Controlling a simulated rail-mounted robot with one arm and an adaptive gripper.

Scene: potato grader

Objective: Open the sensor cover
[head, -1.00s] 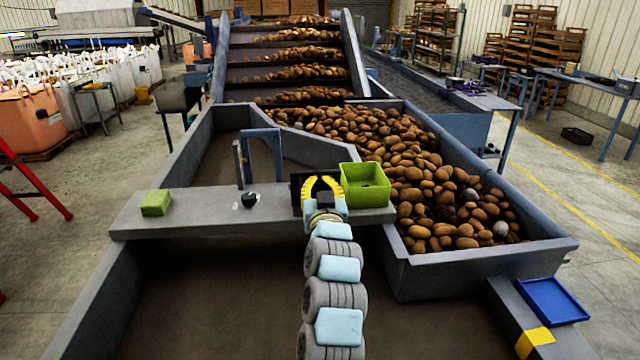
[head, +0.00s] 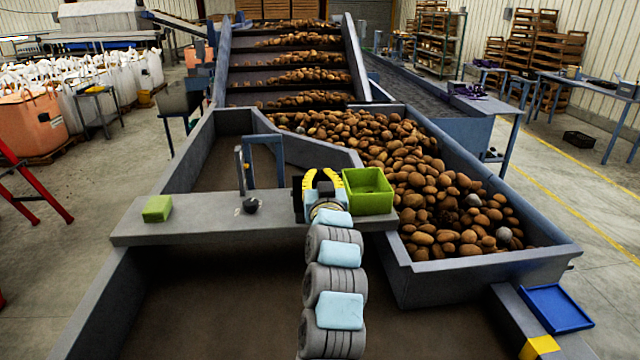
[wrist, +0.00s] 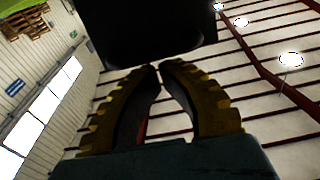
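My gripper (head: 323,174), with yellow ridged fingers, is over the grey cross shelf (head: 190,228), just left of a green open bin (head: 368,206). A dark box-like part (head: 297,195) stands close at its left and is partly hidden by it; it may be the sensor housing with its cover, but I cannot make out a lid or hinge. In the wrist view, the fingers (wrist: 159,66) curve inward with tips almost meeting, and nothing shows between them. The head view suggests a gap at the tips. A large dark block (wrist: 150,30) is just above the tips in the wrist view.
A blue-grey frame (head: 264,140) rises behind the shelf. Potatoes (head: 420,190) fill the trough at right. A blue tray (head: 556,308) and a yellow block (head: 539,347) are at lower right.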

